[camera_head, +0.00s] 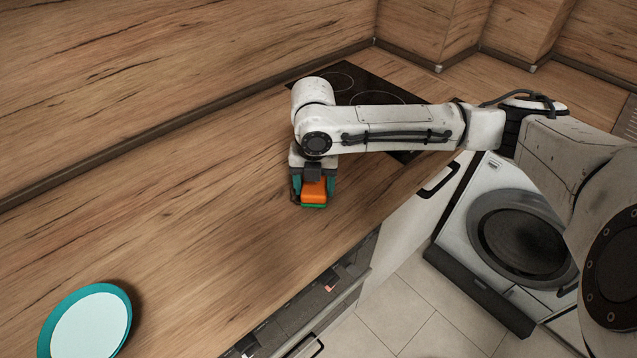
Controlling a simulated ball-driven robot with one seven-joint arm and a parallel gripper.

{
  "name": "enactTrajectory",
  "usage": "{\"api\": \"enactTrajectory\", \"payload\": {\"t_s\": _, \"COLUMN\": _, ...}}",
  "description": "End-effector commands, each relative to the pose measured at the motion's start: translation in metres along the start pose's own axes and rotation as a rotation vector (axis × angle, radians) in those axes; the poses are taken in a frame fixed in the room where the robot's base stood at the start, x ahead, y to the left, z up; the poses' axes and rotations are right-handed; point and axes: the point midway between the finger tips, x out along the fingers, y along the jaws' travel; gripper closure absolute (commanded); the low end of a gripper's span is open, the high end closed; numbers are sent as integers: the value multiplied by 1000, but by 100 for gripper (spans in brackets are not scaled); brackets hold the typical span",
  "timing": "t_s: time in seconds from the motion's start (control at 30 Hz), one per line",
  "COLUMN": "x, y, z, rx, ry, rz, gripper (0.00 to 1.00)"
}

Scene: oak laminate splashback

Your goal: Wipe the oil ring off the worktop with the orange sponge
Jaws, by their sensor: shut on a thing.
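The orange sponge (314,193) has a green layer along its lower edge. It is between the fingers of my gripper (314,188), which is shut on it and points down over the worktop (200,220). The sponge is at or just above the worktop; I cannot tell whether it touches. No oil ring can be made out on the wood; the grain is dark and streaky, and my gripper and arm cover part of the surface.
A teal-rimmed plate (88,322) lies at the lower left of the worktop. A black hob (345,82) is behind my arm. The splashback (150,70) runs along the back. A washing machine (510,235) stands below at the right. The worktop between plate and gripper is clear.

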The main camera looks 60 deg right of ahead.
Motion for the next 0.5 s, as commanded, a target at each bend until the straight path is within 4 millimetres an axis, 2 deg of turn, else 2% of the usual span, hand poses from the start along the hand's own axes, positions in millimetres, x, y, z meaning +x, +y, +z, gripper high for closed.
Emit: {"api": "enactTrajectory", "payload": {"t_s": 0.5, "x": 1, "y": 20, "z": -2, "rx": -3, "ry": 5, "rz": 3, "gripper": 61}}
